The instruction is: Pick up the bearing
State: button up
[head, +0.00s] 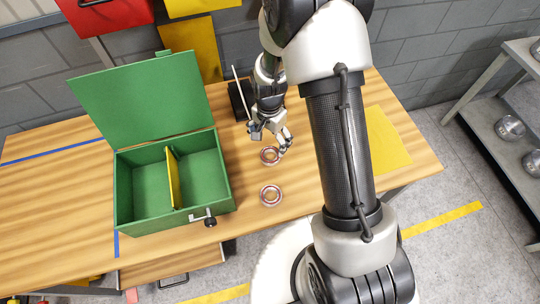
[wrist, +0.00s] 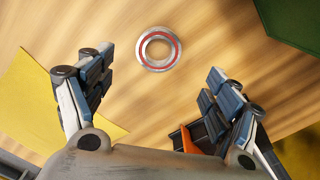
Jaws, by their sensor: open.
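Two ring-shaped metal bearings with reddish bands lie flat on the wooden table in the head view. The farther bearing (head: 270,155) is right by my gripper's fingertips, and the nearer bearing (head: 271,195) lies closer to the table's front edge. My gripper (head: 270,141) is open and points down at the table. In the wrist view one bearing (wrist: 143,58) lies ahead of the spread fingers (wrist: 160,75), roughly centred between them and not gripped. Which of the two bearings this is looks to be the farther one. Nothing is between the fingers.
A green box (head: 121,195) with a raised lid and a yellow divider stands left of the bearings. A yellow sheet (head: 388,138) lies on the table at right. A dark holder (head: 238,103) stands behind my gripper. Bare table surrounds the bearings.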

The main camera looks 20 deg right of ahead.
aim_at(270, 157)
notch_tip(270, 157, down, 9)
jog(key=shift+d+r+b, duration=0.15)
jog(key=shift+r+b, duration=0.05)
jog(key=shift+b, duration=0.55)
jog(key=shift+c, duration=0.4)
jog(key=c, duration=1.3)
jog(key=shift+r, duration=0.1)
